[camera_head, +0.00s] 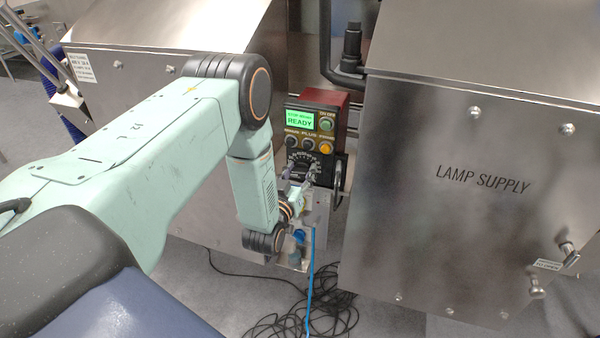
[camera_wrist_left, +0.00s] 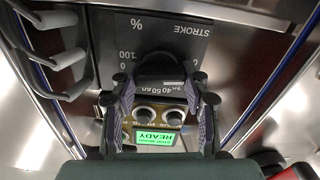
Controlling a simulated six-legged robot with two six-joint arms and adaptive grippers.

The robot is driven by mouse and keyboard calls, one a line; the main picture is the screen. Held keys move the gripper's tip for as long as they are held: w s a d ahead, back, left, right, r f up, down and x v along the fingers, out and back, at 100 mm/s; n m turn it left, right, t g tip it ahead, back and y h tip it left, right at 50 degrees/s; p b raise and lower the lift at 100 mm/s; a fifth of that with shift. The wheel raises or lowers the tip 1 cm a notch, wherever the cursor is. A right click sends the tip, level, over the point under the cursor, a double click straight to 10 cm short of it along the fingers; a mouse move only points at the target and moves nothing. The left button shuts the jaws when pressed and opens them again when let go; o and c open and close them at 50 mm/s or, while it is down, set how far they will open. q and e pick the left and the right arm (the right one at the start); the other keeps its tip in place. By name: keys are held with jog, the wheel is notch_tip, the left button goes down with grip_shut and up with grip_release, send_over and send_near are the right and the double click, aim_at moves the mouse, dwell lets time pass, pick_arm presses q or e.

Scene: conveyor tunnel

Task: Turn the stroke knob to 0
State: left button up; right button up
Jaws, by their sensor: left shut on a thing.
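The stroke knob (camera_wrist_left: 160,66) is a dark round knob on a black panel marked STROKE and %, upside down in the left wrist view. Its printed scale (camera_wrist_left: 170,88) curves around it; I cannot read where the knob points. My left gripper (camera_wrist_left: 160,80) has one finger on each side of the knob and is shut on it. In the head view the same gripper (camera_head: 302,179) is at the black dial plate (camera_head: 303,163), and it and the arm hide most of the knob. My right gripper is not in view.
Above the dial, a red control box (camera_head: 326,104) has a green READY display (camera_head: 299,120) and several buttons. A steel LAMP SUPPLY cabinet (camera_head: 480,180) stands close on the right. A metal handle (camera_head: 338,185) sits beside the dial. Black cables (camera_head: 300,318) lie on the floor.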

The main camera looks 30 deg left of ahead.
pick_arm(q)
jog(key=shift+n, duration=0.3)
jog(key=o, duration=1.2)
jog(key=shift+c, duration=0.2)
jog(key=shift+s, duration=0.1)
jog(key=v, duration=1.1)
jog(key=shift+s+d, duration=0.2)
jog(key=shift+s, duration=0.2)
